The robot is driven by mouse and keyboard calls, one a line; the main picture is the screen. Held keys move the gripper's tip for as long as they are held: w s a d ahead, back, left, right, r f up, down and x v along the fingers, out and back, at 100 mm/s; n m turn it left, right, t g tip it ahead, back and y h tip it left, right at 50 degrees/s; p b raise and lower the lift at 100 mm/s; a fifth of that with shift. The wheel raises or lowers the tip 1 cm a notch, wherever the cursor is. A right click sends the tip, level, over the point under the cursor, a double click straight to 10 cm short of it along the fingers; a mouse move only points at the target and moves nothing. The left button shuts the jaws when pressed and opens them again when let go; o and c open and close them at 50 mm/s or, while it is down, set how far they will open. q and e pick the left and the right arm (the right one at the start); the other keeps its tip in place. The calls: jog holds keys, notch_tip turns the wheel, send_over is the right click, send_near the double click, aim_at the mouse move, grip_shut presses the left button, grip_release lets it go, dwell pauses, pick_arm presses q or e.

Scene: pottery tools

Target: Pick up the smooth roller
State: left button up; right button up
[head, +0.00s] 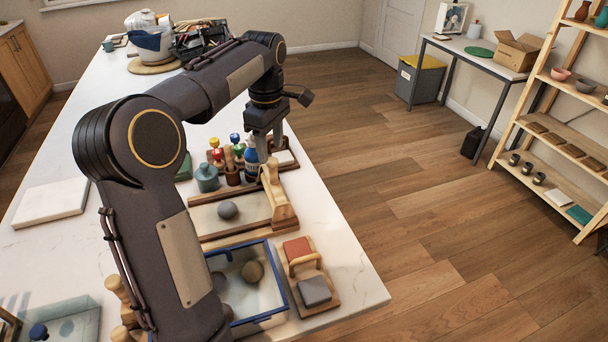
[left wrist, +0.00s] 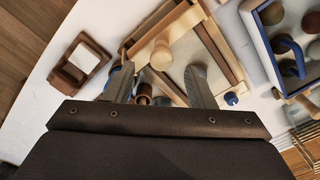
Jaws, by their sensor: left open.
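A pale wooden roller with a rounded handle end (head: 273,172) appears at the right end of the wooden-framed board (head: 209,214), near the table's right edge. I cannot tell whether its surface is smooth. My left gripper (head: 269,153) is above that end, pointing down with its fingers apart. In the left wrist view the rounded wooden end (left wrist: 161,54) shows between the two open fingers (left wrist: 160,82). Whether the fingers touch the wood is unclear. Part of the roller is hidden by the fingers. My right gripper is not in view.
A blue-rimmed tray (head: 285,291) with clay balls and a wooden holder with red and grey blocks (head: 315,290) stand in front. Colourful-topped tools, a teal jar (head: 207,178) and a blue bottle (head: 251,160) stand close behind. A white slab (head: 50,202) lies left.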

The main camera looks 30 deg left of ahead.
aim_at(273, 170)
pick_arm(q)
jog(key=shift+w+f, duration=0.15)
jog(key=shift+f, duration=0.25)
jog(key=f, duration=0.7)
jog(key=shift+s, duration=0.2)
jog(key=shift+d, duration=0.1)
jog(key=shift+c, duration=0.2)
grip_shut()
